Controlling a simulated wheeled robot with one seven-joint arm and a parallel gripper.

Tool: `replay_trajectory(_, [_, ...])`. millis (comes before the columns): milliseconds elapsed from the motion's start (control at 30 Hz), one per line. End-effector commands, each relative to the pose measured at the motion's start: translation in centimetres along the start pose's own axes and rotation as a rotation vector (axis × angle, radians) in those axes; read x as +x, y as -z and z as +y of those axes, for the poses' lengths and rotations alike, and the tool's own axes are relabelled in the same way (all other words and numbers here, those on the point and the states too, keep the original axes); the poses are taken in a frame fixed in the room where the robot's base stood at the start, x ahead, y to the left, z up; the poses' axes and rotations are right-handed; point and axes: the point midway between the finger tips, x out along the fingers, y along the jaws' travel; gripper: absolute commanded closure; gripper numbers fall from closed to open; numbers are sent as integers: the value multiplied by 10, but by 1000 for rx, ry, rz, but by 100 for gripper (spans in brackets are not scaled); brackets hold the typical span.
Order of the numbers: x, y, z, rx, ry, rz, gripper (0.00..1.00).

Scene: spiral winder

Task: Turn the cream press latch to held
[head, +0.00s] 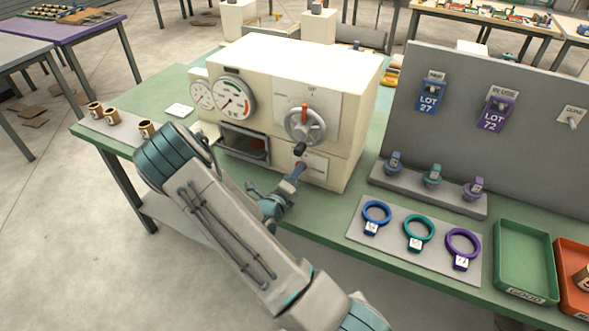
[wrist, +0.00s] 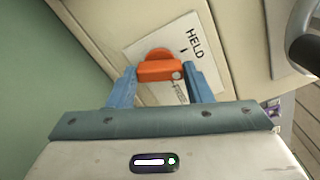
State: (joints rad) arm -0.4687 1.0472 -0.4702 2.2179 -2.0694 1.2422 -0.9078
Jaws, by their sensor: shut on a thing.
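The cream press (head: 290,85) stands on the green bench, with a white latch plate (head: 314,163) low on its front. The latch (wrist: 157,70) is an orange bar on a round orange hub. The word HELD shows on the plate (wrist: 170,38) in the wrist view; a second, smaller label beside the right finger is partly hidden and hard to read. My gripper (wrist: 160,80) is shut on the orange latch, one blue finger at each end of it. In the head view my gripper (head: 296,174) is at the plate and covers most of the latch.
A handwheel (head: 306,126) with a red knob sits just above the latch. Left of it are gauges (head: 233,98) and an open dark slot (head: 245,146). Coloured rings (head: 419,233) and a green tray (head: 525,262) lie to the right.

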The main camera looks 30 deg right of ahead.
Motion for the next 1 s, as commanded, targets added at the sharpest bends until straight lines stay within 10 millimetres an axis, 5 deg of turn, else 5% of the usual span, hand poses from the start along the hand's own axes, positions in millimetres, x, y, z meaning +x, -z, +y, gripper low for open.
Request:
replay_trajectory(500, [0, -2, -1, -355, 0, -3, 77])
replay_trajectory(1000, [0, -1, 1, -432, -1, -3, 77])
